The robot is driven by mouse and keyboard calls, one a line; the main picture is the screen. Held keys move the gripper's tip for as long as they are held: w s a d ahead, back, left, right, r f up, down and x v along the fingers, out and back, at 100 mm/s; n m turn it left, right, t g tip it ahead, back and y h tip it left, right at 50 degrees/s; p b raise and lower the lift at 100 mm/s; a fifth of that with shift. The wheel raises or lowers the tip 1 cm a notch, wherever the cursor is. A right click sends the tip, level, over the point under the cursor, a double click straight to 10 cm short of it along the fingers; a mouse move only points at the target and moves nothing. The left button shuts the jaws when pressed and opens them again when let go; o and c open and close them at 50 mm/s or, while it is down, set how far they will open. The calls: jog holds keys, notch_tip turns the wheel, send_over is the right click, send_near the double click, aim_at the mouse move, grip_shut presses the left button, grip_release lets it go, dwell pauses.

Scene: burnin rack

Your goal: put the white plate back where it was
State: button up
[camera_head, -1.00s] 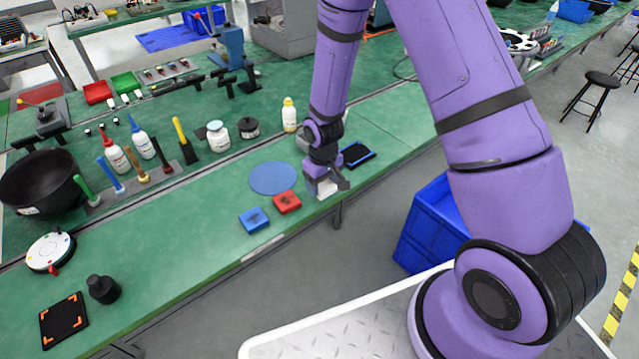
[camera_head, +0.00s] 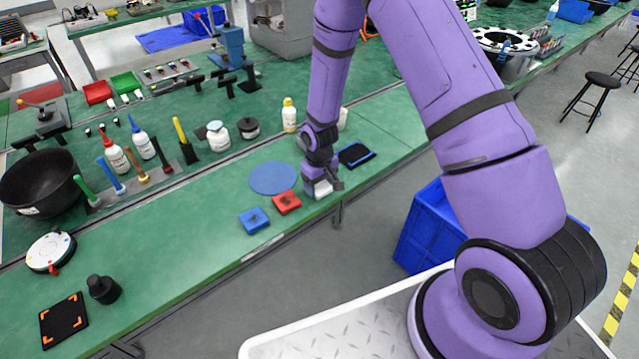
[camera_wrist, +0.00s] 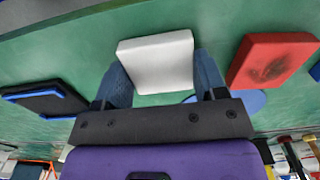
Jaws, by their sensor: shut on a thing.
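The white plate (camera_head: 321,190) is a small square block near the front edge of the green bench, right of the red plate (camera_head: 287,203). My gripper (camera_head: 322,182) points down and is shut on it. In the wrist view, the white plate (camera_wrist: 155,62) sits between the two blue-grey fingers of my gripper (camera_wrist: 160,78), one on each side. I cannot tell whether the plate touches the bench. The blue plate (camera_head: 254,220) lies left of the red one. In the wrist view, the red plate (camera_wrist: 271,61) is apart from the fingers.
A round blue mat (camera_head: 273,178) lies behind the red plate. A black pad with blue edges (camera_head: 356,155) lies right of my gripper. Bottles, including a yellow-capped one (camera_head: 289,115), stand farther back. A blue crate (camera_head: 428,225) is below the bench, to the right.

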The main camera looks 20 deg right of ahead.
jog(key=o, duration=0.9)
jog(key=shift+f, duration=0.1)
notch_tip(320, 180, up, 13)
notch_tip(320, 180, up, 13)
jog(key=t, duration=0.1)
send_over(319, 186)
jog(key=s+d, duration=0.3)
jog(key=s+d+r+m+t, duration=0.2)
jog(key=s+r, duration=0.4)
jog(key=r, duration=0.4)
jog(key=s+r, duration=0.3)
jog(key=s, duration=0.3)
jog(key=s+d+r+m+t, duration=0.1)
jog(key=s+r, duration=0.3)
jog(key=s, duration=0.3)
jog(key=s+d+r+t, duration=0.1)
jog(key=s+r, duration=0.3)
jog(key=s, duration=0.3)
jog(key=shift+s+m, duration=0.15)
jog(key=shift+m, duration=0.15)
